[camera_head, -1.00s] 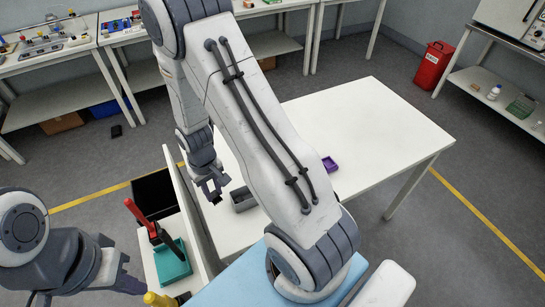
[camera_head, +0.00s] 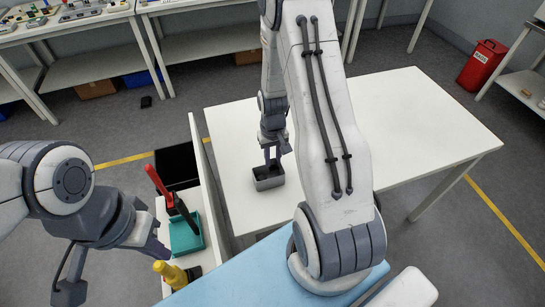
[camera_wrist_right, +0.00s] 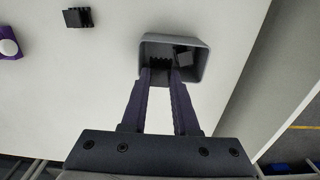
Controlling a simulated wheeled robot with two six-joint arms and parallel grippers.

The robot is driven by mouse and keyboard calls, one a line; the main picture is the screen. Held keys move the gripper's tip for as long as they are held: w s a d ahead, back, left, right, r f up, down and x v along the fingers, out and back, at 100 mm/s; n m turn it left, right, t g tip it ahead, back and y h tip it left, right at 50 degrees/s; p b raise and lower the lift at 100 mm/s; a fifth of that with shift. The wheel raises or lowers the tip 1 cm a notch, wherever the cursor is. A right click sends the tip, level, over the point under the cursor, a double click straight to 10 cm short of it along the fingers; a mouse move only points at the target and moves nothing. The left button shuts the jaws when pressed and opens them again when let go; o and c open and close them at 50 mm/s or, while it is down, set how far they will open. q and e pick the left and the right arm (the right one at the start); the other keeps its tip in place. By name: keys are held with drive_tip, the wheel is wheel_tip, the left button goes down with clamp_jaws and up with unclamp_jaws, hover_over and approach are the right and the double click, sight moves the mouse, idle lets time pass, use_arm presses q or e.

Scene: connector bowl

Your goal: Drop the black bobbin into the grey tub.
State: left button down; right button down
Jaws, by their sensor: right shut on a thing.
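The grey tub (camera_head: 268,184) stands on the white table near its left end in the head view. In the right wrist view the tub (camera_wrist_right: 203,62) is straight ahead of my fingers. My right gripper (camera_head: 272,162) points down at the tub, and its fingertips (camera_wrist_right: 161,72) are at or inside the tub's opening. It is shut on a black ridged piece, which looks like the black bobbin (camera_wrist_right: 160,63). A dark grey block (camera_wrist_right: 185,57) shows inside the tub beside it. My left gripper (camera_head: 152,247) is at the left, away from the table; its jaws are unclear.
Another black ridged piece (camera_wrist_right: 78,17) and a purple item with a white round part (camera_wrist_right: 8,46) lie on the table. A teal holder (camera_head: 186,234) with a red-handled tool and a yellow-topped item (camera_head: 170,273) stand left of the table. The table's right side looks clear.

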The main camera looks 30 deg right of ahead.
sight(273, 161)
drive_tip(key=shift+f, duration=0.35)
drive_tip(key=c, duration=0.6)
unclamp_jaws()
drive_tip(key=shift+r, duration=0.1)
wheel_tip(273, 161, up, 10)
drive_tip(key=b, duration=0.1)
drive_tip(key=shift+r, duration=0.2)
